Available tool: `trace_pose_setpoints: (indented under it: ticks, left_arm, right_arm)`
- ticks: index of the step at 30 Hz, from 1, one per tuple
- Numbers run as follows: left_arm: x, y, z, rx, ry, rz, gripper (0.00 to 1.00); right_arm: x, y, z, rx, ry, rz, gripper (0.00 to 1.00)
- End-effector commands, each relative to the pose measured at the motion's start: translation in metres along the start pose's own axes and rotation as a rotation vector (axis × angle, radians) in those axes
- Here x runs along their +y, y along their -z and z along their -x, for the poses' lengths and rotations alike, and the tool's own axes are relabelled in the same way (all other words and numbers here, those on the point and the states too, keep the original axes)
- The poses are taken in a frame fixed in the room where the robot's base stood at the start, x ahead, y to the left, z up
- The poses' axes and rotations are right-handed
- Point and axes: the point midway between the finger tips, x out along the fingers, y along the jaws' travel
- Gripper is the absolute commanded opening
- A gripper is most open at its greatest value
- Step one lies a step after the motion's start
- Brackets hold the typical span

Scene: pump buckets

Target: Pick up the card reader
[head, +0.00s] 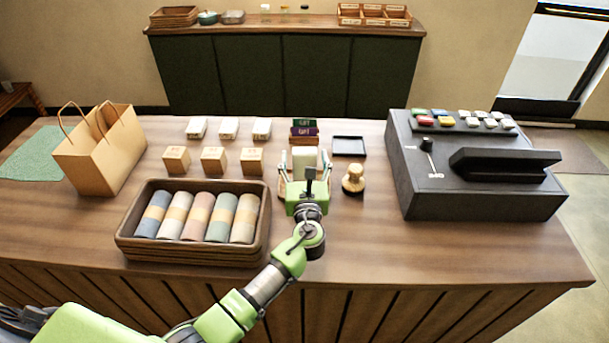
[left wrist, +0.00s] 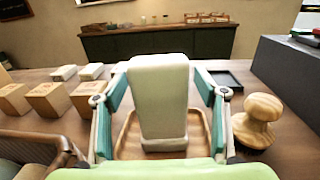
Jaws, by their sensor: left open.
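The card reader, a pale cream-white upright device (head: 305,158), stands on the counter near its middle. It fills the centre of the left wrist view (left wrist: 158,95), leaning back slightly, with its foot in a shallow wooden tray (left wrist: 128,147). My left gripper (head: 304,168) is open, with one green-and-grey finger on each side of the card reader. In the left wrist view (left wrist: 160,100), gaps show between the fingers and the reader's sides. The lower part of the reader is hidden by my gripper in the head view. My right gripper is not in view.
A wooden stamp (head: 353,179) stands close to the right of my gripper. A dark small tray (head: 348,146) and a gift card stand (head: 304,128) are behind. A basket of rolled cloths (head: 125,240), small wooden boxes (head: 213,160) and a paper bag (head: 105,155) are left; a black till (head: 480,195) is right.

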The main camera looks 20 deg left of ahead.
Motion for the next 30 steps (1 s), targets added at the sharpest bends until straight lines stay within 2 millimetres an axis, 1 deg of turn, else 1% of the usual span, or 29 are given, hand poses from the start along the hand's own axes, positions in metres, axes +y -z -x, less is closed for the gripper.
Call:
trace_pose_setpoints:
  ticks: [2, 3, 5, 6, 8, 9, 10, 11, 19, 23, 26, 28, 30]
  left_arm:
    - [0.0, 0.0, 0.0, 0.0, 0.0, 0.0, 0.65]
    - [0.0, 0.0, 0.0, 0.0, 0.0, 0.0, 0.63]
    - [0.0, 0.0, 0.0, 0.0, 0.0, 0.0, 0.47]
    - [0.0, 0.0, 0.0, 0.0, 0.0, 0.0, 0.37]
    - [0.0, 0.0, 0.0, 0.0, 0.0, 0.0, 0.21]
    - [0.0, 0.0, 0.0, 0.0, 0.0, 0.0, 0.11]
    - [0.0, 0.0, 0.0, 0.0, 0.0, 0.0, 0.03]
    - [0.0, 0.0, 0.0, 0.0, 0.0, 0.0, 0.0]
    - [0.0, -0.003, 0.0, -0.003, 0.0, 0.001, 0.0]
    - [0.0, -0.01, 0.0, -0.004, 0.0, 0.003, 0.0]
    - [0.0, -0.023, 0.0, -0.007, 0.0, 0.005, 0.0]
    - [0.001, -0.038, 0.001, -0.008, 0.001, 0.006, 0.0]
    - [0.013, -0.051, 0.006, -0.007, -0.001, 0.003, 0.0]
  right_arm:
    - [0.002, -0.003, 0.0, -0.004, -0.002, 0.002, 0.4]
    - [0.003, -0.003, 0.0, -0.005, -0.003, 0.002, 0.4]
    - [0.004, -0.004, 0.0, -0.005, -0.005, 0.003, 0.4]
    - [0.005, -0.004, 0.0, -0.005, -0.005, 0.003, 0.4]
    - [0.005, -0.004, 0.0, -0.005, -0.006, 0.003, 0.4]
    - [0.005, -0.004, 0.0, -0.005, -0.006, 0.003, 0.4]
    - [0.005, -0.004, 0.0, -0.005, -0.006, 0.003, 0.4]
    - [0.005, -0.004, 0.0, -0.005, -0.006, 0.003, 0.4]
    - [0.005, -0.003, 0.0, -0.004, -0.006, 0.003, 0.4]
    - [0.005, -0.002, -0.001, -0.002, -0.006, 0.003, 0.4]
    - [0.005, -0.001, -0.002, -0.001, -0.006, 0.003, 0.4]
    - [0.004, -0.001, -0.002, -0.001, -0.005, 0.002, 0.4]
    - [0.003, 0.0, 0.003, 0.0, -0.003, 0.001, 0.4]
